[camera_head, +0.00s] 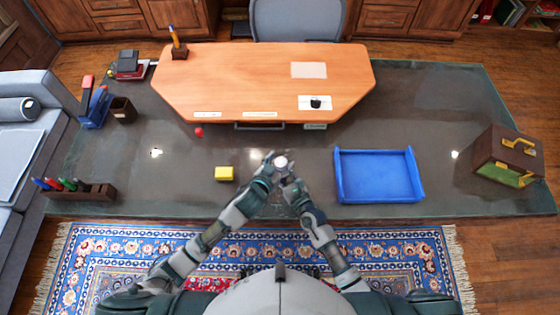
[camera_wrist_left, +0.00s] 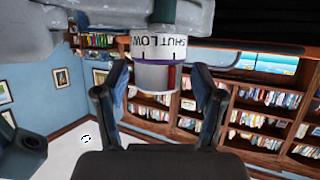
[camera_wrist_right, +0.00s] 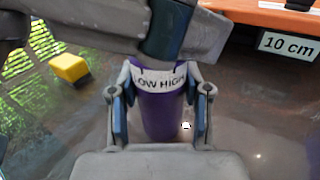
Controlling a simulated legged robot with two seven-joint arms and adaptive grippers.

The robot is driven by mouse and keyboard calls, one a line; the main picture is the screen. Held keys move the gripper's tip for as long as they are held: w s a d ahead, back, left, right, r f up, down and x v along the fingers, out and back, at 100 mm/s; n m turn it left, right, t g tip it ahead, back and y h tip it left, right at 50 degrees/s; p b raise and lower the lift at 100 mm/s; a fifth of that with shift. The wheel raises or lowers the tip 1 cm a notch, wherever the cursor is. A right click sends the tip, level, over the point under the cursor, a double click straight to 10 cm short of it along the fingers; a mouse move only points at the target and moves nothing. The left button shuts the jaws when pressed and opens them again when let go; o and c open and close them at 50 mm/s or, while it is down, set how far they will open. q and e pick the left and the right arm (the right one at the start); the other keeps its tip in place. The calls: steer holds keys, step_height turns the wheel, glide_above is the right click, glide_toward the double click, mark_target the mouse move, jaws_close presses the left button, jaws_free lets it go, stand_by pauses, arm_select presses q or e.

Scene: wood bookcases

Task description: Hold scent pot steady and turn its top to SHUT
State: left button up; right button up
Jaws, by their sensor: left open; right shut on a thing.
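The scent pot (camera_head: 281,162) is held upright above the desk's front middle. In the right wrist view its purple body (camera_wrist_right: 162,115) sits below a white band (camera_wrist_right: 158,80) reading LOW and HIGH. My right gripper (camera_wrist_right: 160,103) is shut on the body, one finger on each side. In the left wrist view, the picture is upside down; SHUT and LOW show on the white band (camera_wrist_left: 158,45), with a grey top (camera_wrist_left: 156,77) beyond it. My left gripper (camera_wrist_left: 158,95) is open, its fingers on either side of the grey top with gaps. The current setting cannot be told.
A yellow block (camera_head: 224,174) lies left of the pot, a blue tray (camera_head: 378,198) right of it. A wooden desk board (camera_head: 260,85) stands behind. A pen rack (camera_head: 75,190) is far left and a brown case (camera_head: 507,157) far right.

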arm_select(q)
steer(key=v, duration=1.2)
steer(key=shift+f, duration=0.15)
arm_select(e)
steer(key=o, duration=1.4)
